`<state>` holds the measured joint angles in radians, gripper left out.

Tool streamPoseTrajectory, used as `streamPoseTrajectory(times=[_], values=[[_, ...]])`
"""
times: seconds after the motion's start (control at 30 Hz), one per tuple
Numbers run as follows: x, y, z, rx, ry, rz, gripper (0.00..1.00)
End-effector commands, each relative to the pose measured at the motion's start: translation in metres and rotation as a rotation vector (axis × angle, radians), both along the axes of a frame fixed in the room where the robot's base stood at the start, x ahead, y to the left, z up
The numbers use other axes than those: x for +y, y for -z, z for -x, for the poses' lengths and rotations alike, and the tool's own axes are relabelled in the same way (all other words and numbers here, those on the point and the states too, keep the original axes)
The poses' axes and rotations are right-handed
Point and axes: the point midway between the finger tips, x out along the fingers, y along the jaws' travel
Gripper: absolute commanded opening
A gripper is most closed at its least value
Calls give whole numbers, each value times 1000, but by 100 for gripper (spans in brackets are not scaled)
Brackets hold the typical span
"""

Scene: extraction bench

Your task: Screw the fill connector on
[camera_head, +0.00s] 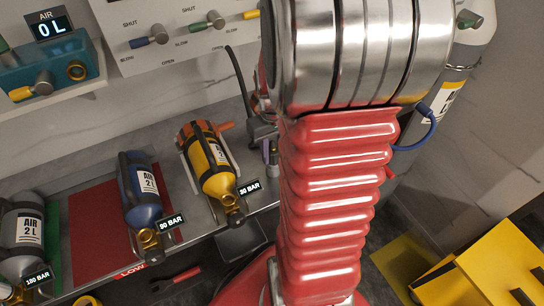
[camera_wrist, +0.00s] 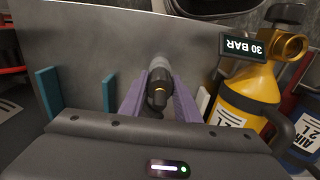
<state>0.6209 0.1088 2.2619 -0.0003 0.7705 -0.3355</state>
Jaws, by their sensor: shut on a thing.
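In the head view the yellow cylinder (camera_head: 216,175) lies tilted in a cradle on the bench. My gripper (camera_head: 270,150) shows beside it at the right, partly hidden by my red arm.
A blue cylinder (camera_head: 143,190) at 90 BAR lies on the left, and a grey cylinder (camera_head: 24,235) at 180 BAR beyond it. A black hose (camera_head: 240,80) hangs from the wall panel (camera_head: 190,50). Two teal uprights (camera_wrist: 108,92) stand left of the fingers.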

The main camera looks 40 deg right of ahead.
Motion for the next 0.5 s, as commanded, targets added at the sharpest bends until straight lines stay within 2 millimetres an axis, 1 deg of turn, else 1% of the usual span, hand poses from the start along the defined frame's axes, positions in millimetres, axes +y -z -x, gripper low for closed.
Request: streamPoseTrajectory(times=[0.5], values=[[0, -15, 0, -2, 0, 1, 0]])
